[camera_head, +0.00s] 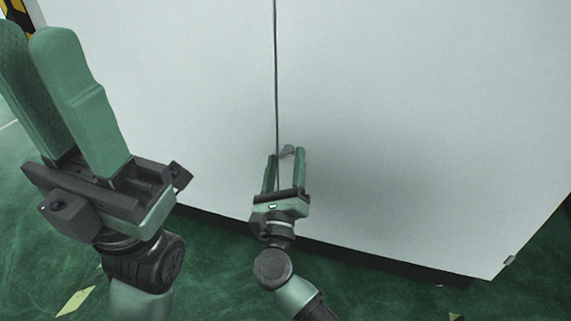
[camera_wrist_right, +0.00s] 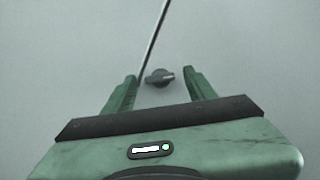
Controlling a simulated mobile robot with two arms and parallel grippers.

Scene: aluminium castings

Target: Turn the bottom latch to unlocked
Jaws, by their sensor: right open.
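The bottom latch is a small grey turn knob (camera_head: 287,151) low on the white cabinet front, beside the dark vertical seam. My right gripper (camera_head: 285,158) is open, with one green finger on each side of the latch. In its wrist view the gripper (camera_wrist_right: 160,82) has clear gaps between both fingers and the knob. My left gripper (camera_head: 42,28) is raised at the left, its green fingers close together in the picture; I cannot tell if they meet.
The white cabinet front (camera_head: 420,110) fills most of the view, split by the seam (camera_head: 276,70). Its dark base edge (camera_head: 390,266) runs above the green floor (camera_head: 210,270). A yellow floor mark (camera_head: 75,300) lies at lower left.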

